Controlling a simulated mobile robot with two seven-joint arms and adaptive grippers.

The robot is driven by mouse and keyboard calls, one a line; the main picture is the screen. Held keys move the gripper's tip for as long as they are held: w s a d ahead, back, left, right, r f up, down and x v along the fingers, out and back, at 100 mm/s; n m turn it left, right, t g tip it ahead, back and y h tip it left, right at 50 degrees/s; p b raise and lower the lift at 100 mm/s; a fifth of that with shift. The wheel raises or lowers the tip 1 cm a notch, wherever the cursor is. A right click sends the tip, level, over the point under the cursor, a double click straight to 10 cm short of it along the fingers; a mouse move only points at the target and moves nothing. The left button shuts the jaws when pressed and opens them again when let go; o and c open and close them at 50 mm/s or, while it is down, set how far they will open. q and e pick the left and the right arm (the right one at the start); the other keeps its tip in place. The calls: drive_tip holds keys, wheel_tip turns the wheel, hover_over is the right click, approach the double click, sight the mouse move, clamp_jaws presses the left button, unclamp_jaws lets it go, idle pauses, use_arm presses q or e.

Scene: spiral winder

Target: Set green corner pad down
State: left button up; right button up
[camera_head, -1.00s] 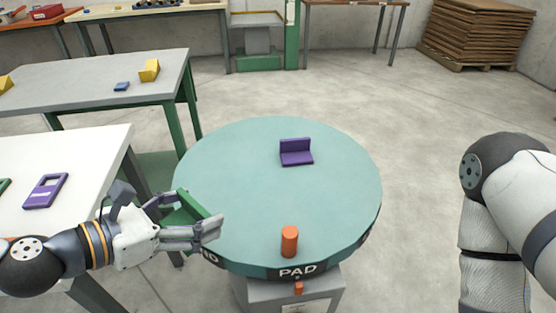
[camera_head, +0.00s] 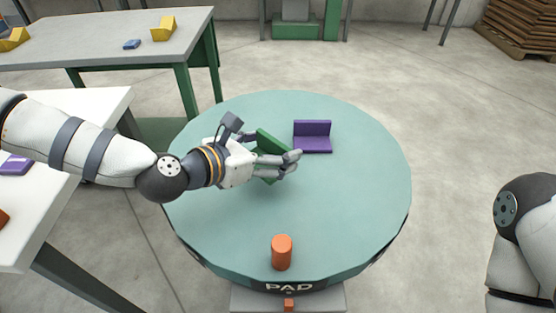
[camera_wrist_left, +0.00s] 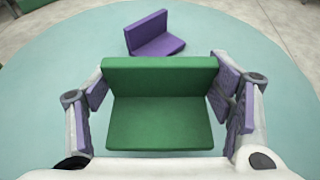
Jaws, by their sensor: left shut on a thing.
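The green corner pad (camera_head: 271,145) is an L-shaped piece held in my left gripper (camera_head: 291,162), over the left-middle part of the round teal turntable (camera_head: 340,215). In the left wrist view the green corner pad (camera_wrist_left: 160,115) sits between the two fingers, its upright wall on the far side. The left gripper (camera_wrist_left: 165,100) is shut on it. I cannot tell whether the pad touches the turntable. A purple corner pad (camera_head: 313,138) stands on the turntable just beyond and right of it. My right gripper is out of view; only part of my right arm shows at the right.
An orange cylinder (camera_head: 282,251) stands near the turntable's front edge, above the PAD label (camera_head: 289,286). The turntable's right half is clear. A white table (camera_head: 88,113) is at the left, and a grey table (camera_head: 100,48) with yellow and blue pieces stands behind.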

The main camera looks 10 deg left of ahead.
use_arm(q)
drive_tip(key=shift+w+d+f, duration=0.25)
drive_tip(key=shift+w+f, duration=0.4)
drive_tip(key=shift+f, duration=0.25)
wheel_tip(320, 180, down, 3)
drive_tip(key=shift+w+f+b, duration=0.15)
drive_tip(key=shift+b, duration=0.25)
drive_tip(key=o, duration=1)
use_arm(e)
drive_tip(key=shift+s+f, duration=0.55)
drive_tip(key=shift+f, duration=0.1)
